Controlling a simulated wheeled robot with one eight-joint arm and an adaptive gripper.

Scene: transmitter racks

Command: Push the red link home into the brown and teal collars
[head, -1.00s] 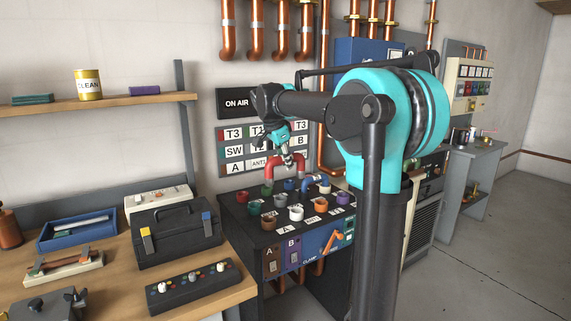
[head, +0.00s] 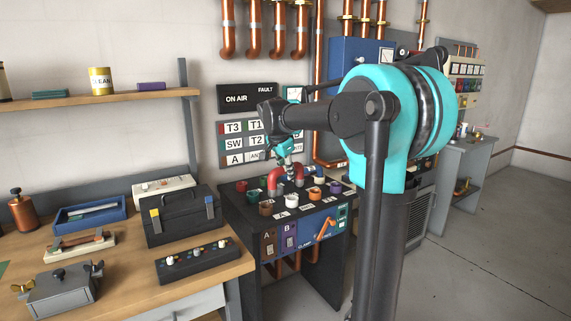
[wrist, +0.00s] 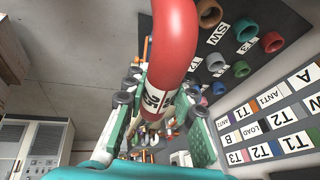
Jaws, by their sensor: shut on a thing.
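The red link (head: 274,180) is a bent red pipe with a pale label. My gripper (head: 286,168) is shut on it and holds it just over the dark collar panel (head: 236,206). In the wrist view the link (wrist: 172,45) fills the upper middle, between the green-padded fingers of my gripper (wrist: 165,112). A brown collar (head: 265,208) stands at the panel's front left; a brown one also shows at the top of the wrist view (wrist: 208,12).
Other collars stand close around: red (head: 241,185), green (head: 252,196), white (head: 292,200), orange (head: 315,193) and purple (head: 335,187). An orange clamp handle (head: 325,228) is on the panel's front. A labelled board stands behind. A black toolbox (head: 180,215) is on the left bench.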

